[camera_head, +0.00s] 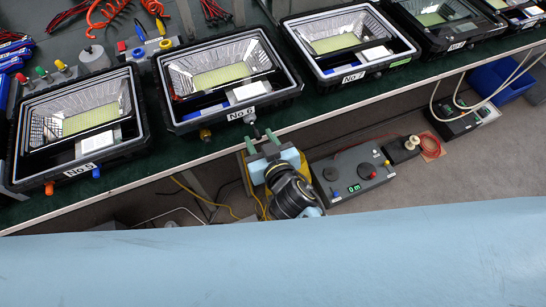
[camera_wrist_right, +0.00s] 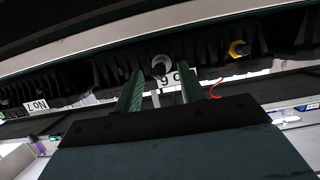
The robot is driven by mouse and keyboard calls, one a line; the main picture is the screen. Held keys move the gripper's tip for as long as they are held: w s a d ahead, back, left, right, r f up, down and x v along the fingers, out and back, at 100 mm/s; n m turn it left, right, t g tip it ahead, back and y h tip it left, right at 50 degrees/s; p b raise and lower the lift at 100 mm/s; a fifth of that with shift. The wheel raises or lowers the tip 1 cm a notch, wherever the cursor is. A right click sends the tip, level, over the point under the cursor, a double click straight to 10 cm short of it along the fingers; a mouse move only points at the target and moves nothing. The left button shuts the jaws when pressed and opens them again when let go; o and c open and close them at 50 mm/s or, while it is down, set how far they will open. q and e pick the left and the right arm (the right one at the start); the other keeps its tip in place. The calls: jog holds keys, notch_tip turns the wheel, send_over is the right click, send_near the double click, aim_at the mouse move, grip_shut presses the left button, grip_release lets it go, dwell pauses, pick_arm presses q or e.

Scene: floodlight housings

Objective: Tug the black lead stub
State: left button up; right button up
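The housing marked No 6 (camera_head: 228,82) sits on the green bench, with a grey cable gland (camera_head: 250,117) and a yellowish one (camera_head: 205,134) on its front side. A short dark stub (camera_head: 256,130) seems to point out from the grey gland. In the right wrist view the round grey gland (camera_wrist_right: 160,66) shows between the two green fingertips, which stand apart with nothing visibly clasped. Whether they touch the stub cannot be told. My left gripper is not in view.
Housings No 5 (camera_head: 80,125) and No 7 (camera_head: 350,45) flank No 6. A grey control box (camera_head: 352,175) with a green display and knobs stands below, right of my gripper. Yellow cables (camera_head: 200,195) hang under the bench. A light-blue surface fills the bottom.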

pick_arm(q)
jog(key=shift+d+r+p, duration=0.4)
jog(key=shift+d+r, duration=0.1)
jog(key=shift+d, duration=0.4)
pick_arm(e)
jog(key=v, duration=1)
jog(key=shift+s, duration=0.35)
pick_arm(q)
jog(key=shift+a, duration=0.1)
pick_arm(e)
jog(key=shift+d+r, duration=0.1)
